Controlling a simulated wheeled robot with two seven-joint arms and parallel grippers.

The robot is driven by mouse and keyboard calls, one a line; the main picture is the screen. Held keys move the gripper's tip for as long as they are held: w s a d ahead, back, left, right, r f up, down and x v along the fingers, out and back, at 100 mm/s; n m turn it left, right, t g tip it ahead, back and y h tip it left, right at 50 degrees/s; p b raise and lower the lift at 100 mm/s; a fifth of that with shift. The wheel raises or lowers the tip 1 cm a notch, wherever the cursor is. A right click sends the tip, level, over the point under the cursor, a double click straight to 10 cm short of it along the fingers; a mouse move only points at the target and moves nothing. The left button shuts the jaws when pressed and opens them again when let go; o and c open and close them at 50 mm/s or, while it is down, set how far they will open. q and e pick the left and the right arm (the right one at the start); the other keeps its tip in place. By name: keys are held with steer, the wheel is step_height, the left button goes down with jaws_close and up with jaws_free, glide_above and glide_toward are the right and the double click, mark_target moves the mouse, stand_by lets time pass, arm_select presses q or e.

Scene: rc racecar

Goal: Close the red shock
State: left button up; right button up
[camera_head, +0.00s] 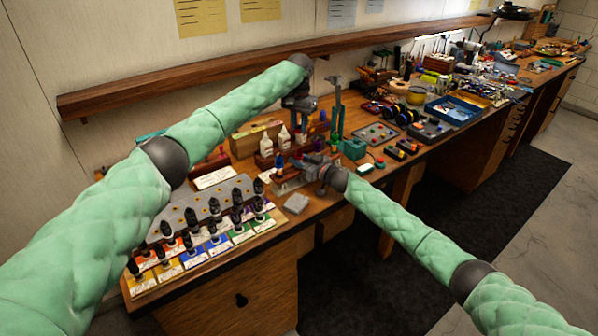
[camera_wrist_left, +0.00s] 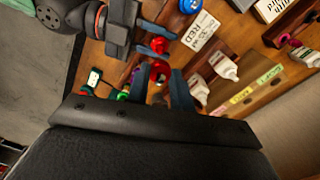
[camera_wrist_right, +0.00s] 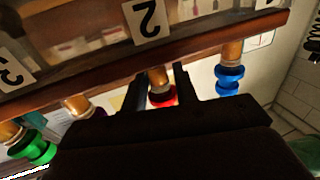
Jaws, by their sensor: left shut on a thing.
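My left gripper (camera_head: 302,124) comes down from above over a wooden rack. In the left wrist view its two fingers stand apart, shut on a round red piece (camera_wrist_left: 160,70); it looks like the red shock's cap. A second red part (camera_wrist_left: 158,45) shows just beyond it, close to my right gripper (camera_wrist_left: 143,30). In the right wrist view, the red shock (camera_wrist_right: 162,95) with its gold upper part sits between my right gripper's fingers (camera_wrist_right: 161,88). I cannot tell whether they press on it. The red shock is mostly hidden in the head view.
Blue (camera_wrist_right: 230,80) and green (camera_wrist_right: 38,148) shocks flank the red one on the wooden rack (camera_wrist_right: 90,75). White bottles (camera_wrist_left: 222,66) and a card reading RED (camera_wrist_left: 200,32) are close by.

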jaws_close()
arm_select(q)
glide_above(299, 150)
steer(key=shift+s+f, duration=0.1)
steer(key=shift+f, duration=2.3)
steer(key=shift+f, duration=0.15)
steer(key=shift+f, duration=0.7)
steer(key=shift+f, duration=0.55)
